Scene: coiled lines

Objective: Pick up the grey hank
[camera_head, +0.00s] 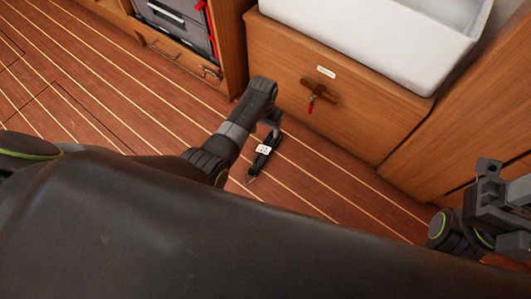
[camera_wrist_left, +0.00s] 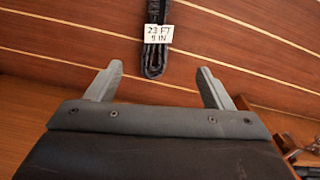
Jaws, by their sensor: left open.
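The hank (camera_head: 258,163) is a narrow, very dark grey bundle with a white label, against the plank floor in the head view. In the left wrist view the hank (camera_wrist_left: 154,12) shows at the top middle, its looped lower end pointing toward me; its upper end is cut off. In the head view the left wrist stands just above the hank. My right gripper (camera_head: 497,192) is at the right edge, away from the hank; its jaws are unclear.
A wooden cabinet (camera_head: 360,125) with a red-tipped handle (camera_head: 316,95) stands behind the hank, under a white basin (camera_head: 375,35). A drawer unit (camera_head: 175,25) with red trim is at the upper left. Bare striped floor (camera_head: 90,80) lies to the left.

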